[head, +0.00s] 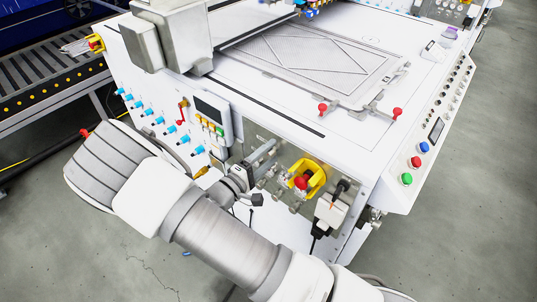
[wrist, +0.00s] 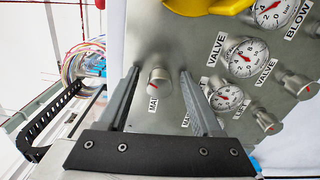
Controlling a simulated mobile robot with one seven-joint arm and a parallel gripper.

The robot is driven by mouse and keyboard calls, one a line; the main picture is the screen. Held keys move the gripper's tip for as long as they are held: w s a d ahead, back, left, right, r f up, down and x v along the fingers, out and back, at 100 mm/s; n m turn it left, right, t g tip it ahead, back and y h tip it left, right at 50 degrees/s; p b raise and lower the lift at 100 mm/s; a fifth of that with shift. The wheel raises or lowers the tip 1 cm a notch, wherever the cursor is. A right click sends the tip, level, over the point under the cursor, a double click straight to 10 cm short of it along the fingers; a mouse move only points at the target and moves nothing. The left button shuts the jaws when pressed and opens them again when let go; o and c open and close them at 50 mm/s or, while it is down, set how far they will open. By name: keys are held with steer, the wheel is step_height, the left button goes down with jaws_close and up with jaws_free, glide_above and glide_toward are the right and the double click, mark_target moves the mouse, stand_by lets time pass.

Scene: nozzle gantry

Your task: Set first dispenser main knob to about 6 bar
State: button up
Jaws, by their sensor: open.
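The main knob (wrist: 160,82), a small metal knob with a red mark, stands on the grey panel (wrist: 150,30) in the wrist view. A partly hidden label beside it begins "MA". My gripper (wrist: 158,72) is open, with one finger on each side of the knob. Gaps show between the knob and both fingers. The lower gauge (wrist: 228,97) is partly covered by the right finger, and so is the label beside it. Its needle is too small to read surely. In the head view my gripper (head: 264,163) is at the machine's front panel, and the knob cannot be made out.
To the right in the wrist view are a VALVE gauge (wrist: 247,58), a BLOW gauge (wrist: 272,11) and two more knobs. A yellow-housed red switch (head: 303,181) sits right of my gripper. Blue fittings (head: 158,120) and a small screen (head: 210,108) are to its left.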

steer(key=p+v, duration=0.1)
steer(key=v, duration=1.6)
steer(key=shift+s, duration=0.2)
steer(key=shift+a+r, duration=0.1)
steer(key=shift+a, duration=0.05)
steer(key=s+d+r+m+g+y, duration=0.35)
steer(key=d+r+g, duration=0.25)
steer(key=d+r, duration=0.25)
steer(key=s+d+r+m+g+y, duration=0.2)
steer(key=d+r+m+g+y, duration=0.3)
steer(key=d+r+g, duration=0.4)
steer(key=s+d+r+t+y+p, duration=0.1)
steer(key=r+t+p, duration=0.1)
steer(key=r+p, duration=0.2)
steer(key=s+d+r+m+t+y+p, duration=0.1)
steer(key=s+r+t+y+p, duration=0.1)
steer(key=r+p, duration=0.3)
steer(key=s+d+r+t+y+p, duration=0.1)
steer(key=s+d+r+t+p, duration=0.1)
steer(key=r, duration=0.9)
steer(key=shift+s+r+m+t+p, duration=0.25)
steer(key=shift+r+m+t+p, duration=0.1)
steer(key=shift+t+p, duration=0.75)
steer(key=shift+d, duration=0.15)
stand_by(1.0)
